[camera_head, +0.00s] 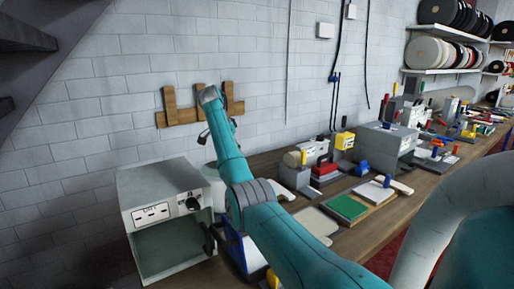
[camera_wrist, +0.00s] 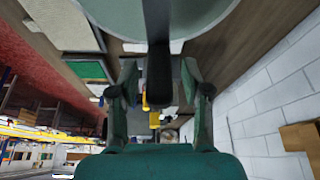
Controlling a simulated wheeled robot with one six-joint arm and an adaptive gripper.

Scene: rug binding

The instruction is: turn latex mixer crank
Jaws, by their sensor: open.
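In the wrist view a pale grey-green round vessel (camera_wrist: 160,12), which looks like the mixer, fills the top edge. A dark upright bar with a rounded end (camera_wrist: 158,85), which looks like the crank handle, shows between the two fingers of my gripper (camera_wrist: 159,72). The fingers are open, one on each side of the bar, with gaps left and right. I cannot tell how deep the bar sits between them. In the head view my teal arm hides most of the mixer, and I cannot make out the fingers there.
A grey cabinet (camera_head: 165,215) with a dial stands left of my arm. A wooden rack (camera_head: 178,117) hangs on the white brick wall. The workbench (camera_head: 352,240) runs right, holding a green pad (camera_head: 347,208), a grey box (camera_head: 386,146) and several tools. Spool shelves (camera_head: 440,72) are farther right.

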